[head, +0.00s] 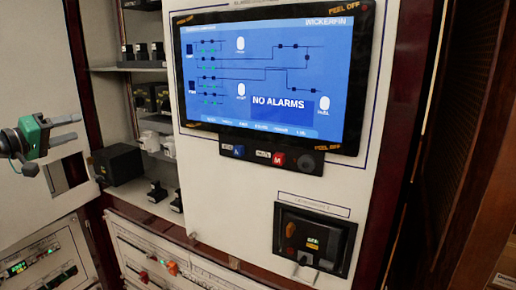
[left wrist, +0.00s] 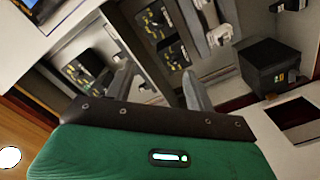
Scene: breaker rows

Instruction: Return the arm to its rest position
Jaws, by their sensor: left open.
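My left gripper (head: 76,128) is at the left edge of the head view, with a green body and two grey fingers pointing right. Its fingers are apart with nothing between them. It is in front of a white panel and touches nothing that I can see. In the left wrist view the two fingers (left wrist: 158,85) are spread, with shelves of breakers beyond them. The rest of the left arm is mostly outside the head view. My right gripper shows in neither view.
A screen (head: 290,90) reads "NO ALARMS". Below it are a blue and a red button (head: 278,159) and a black breaker unit (head: 314,238). Open shelves hold several black and white devices and a black box (head: 118,164). A lower panel (head: 130,243) has small coloured knobs.

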